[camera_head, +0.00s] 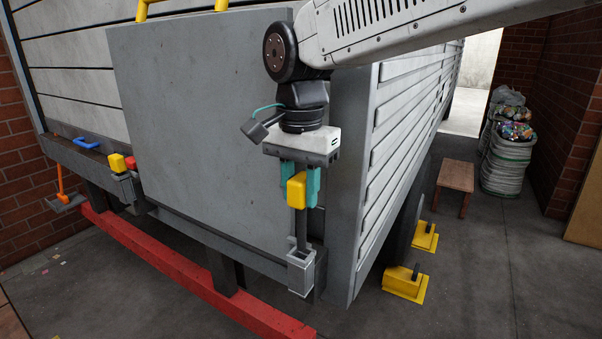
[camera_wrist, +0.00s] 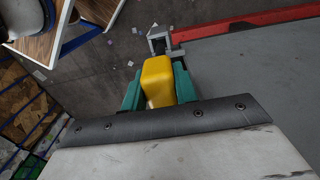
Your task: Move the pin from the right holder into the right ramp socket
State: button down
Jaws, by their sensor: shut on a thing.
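My gripper (camera_head: 300,186) has its teal fingers shut on the yellow head of the pin (camera_head: 297,190). The pin hangs upright with its dark shaft down. In the wrist view, the yellow head (camera_wrist: 158,80) sits between the fingers and hides the shaft. The right ramp socket (camera_head: 301,272), a grey square bracket, is at the lower right corner of the grey ramp (camera_head: 200,120). The shaft's lower end meets the socket's top; I cannot tell whether it is inside. The socket also shows in the wrist view (camera_wrist: 160,38), just beyond the head. I cannot make out the right holder.
At the ramp's left, a yellow-headed pin (camera_head: 117,163) and a red piece (camera_head: 131,162) stand by a grey bracket. A red beam (camera_head: 180,268) runs low in front. Yellow floor blocks (camera_head: 405,284) and a wooden stool (camera_head: 455,180) stand to the right.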

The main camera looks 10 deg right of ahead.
aim_at(300, 234)
jog(key=shift+f, duration=0.4)
jog(key=shift+s, duration=0.15)
jog(key=shift+f, duration=0.1)
dwell(0.6)
jog(key=shift+f, duration=4.15)
jog(key=c, duration=1)
grip_release()
notch_tip(300, 234, up, 8)
jog(key=shift+f, duration=0.1)
